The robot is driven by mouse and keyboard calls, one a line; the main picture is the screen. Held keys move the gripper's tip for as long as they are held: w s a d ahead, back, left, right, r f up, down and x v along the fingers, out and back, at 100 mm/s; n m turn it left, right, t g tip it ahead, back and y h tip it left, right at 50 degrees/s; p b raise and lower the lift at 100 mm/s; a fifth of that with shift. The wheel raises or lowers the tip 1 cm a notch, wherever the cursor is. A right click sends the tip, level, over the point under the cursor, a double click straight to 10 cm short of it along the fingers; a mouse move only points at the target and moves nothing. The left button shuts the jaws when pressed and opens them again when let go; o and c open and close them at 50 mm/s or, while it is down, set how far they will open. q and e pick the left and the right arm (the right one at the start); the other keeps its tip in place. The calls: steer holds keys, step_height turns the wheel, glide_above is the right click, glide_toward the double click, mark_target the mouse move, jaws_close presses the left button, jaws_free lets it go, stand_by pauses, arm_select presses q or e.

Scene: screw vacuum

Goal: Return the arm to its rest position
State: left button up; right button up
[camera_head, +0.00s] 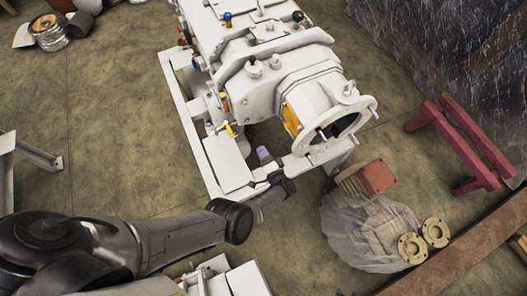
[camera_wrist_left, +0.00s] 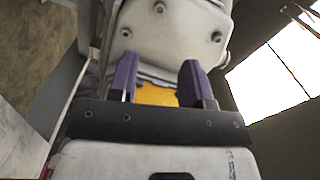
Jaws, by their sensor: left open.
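My left arm (camera_head: 160,240) comes in from the left and reaches toward the near end of the white pump machine (camera_head: 265,75). My left gripper (camera_head: 265,157) is beside the machine's white base frame, below the round flange; one purple finger shows clearly. In the left wrist view, both purple fingers of the left gripper (camera_wrist_left: 160,80) stand apart with nothing held between them. Beyond them are a yellow surface (camera_wrist_left: 155,95) and a bolted pale housing (camera_wrist_left: 175,35). Whether the fingers touch the machine cannot be told. My right gripper is not in view.
A red-faced block (camera_head: 376,178), plastic sheeting (camera_head: 345,230) and two pale rings (camera_head: 412,248) lie on the floor at right. A dark red stand (camera_head: 465,135) is farther right. A white frame (camera_head: 225,280) is below my arm. Open floor (camera_head: 110,140) lies left of the machine.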

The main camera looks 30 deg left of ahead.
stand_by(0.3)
arm_select(q)
steer(key=w+a+t+h, duration=0.3)
steer(key=a+t+h, duration=0.2)
steer(key=h, duration=0.1)
steer(key=s+d+r+g+h, duration=0.25)
steer(key=s+r, duration=0.35)
steer(key=s, duration=0.4)
steer(key=s+d+r+n+g+h+p, duration=0.15)
steer(key=s+r+g+h, duration=0.3)
steer(key=s, duration=0.65)
steer(key=s+d+r+m+g+h+b, duration=0.1)
steer(key=s+d+r+g+h, duration=0.2)
steer(key=s+r, duration=0.5)
step_height(320, 180, up, 36)
steer(key=s+p, duration=0.2)
steer(key=p, duration=3.6)
steer(key=shift+a, duration=0.25)
steer(key=shift+n, duration=0.25)
